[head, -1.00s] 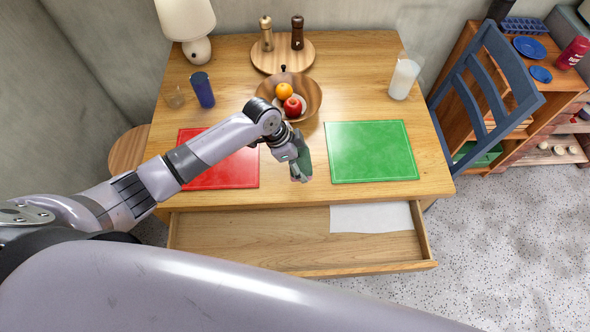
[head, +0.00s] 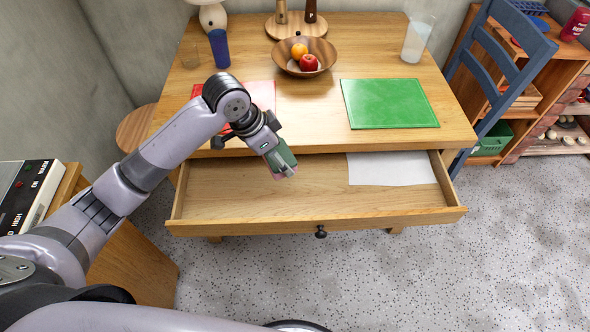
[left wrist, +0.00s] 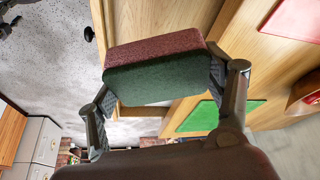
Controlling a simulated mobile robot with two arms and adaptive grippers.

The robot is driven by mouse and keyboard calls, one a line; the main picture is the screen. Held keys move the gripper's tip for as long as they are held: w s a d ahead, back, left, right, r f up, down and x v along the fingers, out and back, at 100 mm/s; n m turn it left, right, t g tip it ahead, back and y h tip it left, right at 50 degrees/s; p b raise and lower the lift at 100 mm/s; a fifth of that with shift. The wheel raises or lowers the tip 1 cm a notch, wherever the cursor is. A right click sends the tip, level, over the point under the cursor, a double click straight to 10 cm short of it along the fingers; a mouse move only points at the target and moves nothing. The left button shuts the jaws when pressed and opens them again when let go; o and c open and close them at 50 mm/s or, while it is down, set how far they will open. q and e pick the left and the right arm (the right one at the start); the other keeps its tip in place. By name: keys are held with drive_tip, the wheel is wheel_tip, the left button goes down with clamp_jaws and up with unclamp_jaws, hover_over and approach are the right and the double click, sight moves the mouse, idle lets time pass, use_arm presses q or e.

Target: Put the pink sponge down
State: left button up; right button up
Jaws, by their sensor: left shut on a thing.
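The pink sponge (left wrist: 155,52) has a green scouring side and fills the middle of the left wrist view. My left gripper (head: 280,160) is shut on it, with one finger at each end of the sponge in the left wrist view. In the head view the gripper and sponge are over the open drawer (head: 250,205), near the table's front edge, and mostly the sponge's green side shows. I cannot tell the exact height of the sponge above the drawer floor. My right gripper is not in view.
A white sheet (head: 390,168) lies in the drawer's right part; its left and middle floor looks bare. On the table (head: 310,105) are a green mat (head: 388,103), a red mat (head: 262,93), a fruit bowl (head: 282,62), a blue cup (head: 219,48) and a glass (head: 418,38).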

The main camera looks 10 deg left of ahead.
use_arm(q)
hover_over(286, 200)
drive_tip(key=f, duration=0.9)
drive_tip(key=a+f, duration=0.1)
drive_tip(key=f, duration=0.4)
drive_tip(key=shift+s+f+b, duration=0.35)
drive_tip(key=shift+f, duration=2.2)
drive_tip(key=shift+f+b, duration=0.15)
drive_tip(key=shift+b, duration=0.15)
drive_tip(key=o, duration=0.8)
drive_tip(key=p+v, duration=0.1)
drive_tip(key=v, duration=1.1)
drive_tip(key=shift+r, duration=0.2)
